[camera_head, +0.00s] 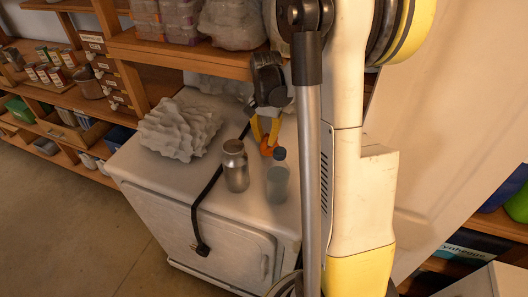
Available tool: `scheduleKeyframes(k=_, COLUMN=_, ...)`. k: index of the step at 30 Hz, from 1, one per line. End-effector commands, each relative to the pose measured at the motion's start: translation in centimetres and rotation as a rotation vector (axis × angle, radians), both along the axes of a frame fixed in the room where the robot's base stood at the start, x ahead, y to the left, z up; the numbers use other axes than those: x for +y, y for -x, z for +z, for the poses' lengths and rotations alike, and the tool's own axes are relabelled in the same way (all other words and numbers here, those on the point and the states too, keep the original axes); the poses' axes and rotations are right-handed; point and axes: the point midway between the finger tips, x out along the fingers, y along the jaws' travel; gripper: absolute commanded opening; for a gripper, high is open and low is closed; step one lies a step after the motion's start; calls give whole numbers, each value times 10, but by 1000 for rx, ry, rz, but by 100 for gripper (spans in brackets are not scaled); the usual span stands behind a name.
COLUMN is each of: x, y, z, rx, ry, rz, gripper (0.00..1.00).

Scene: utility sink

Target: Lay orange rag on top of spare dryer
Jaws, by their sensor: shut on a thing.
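The spare dryer is a white box-shaped machine (160,178) with a front door, standing at the middle of the camera_head view. My gripper (265,141) points down over the back right part of its top, with yellow fingers. The fingers are shut on the orange rag (267,150), a small orange patch between the fingertips. Most of the rag is hidden by the fingers and a bottle. I cannot tell whether the rag touches the dryer top.
A crumpled grey heap (180,129) lies on the dryer's left. A black cord with a plug (201,247) hangs down the front. Wooden shelves (185,50) stand behind.

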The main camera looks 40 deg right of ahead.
Motion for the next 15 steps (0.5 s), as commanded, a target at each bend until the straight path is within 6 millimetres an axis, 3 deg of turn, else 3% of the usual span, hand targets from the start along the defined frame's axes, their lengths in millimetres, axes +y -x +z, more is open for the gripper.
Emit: scheduleKeyframes(k=15, x=0, y=0, z=-54, rx=0, ry=0, rz=0, gripper=0)
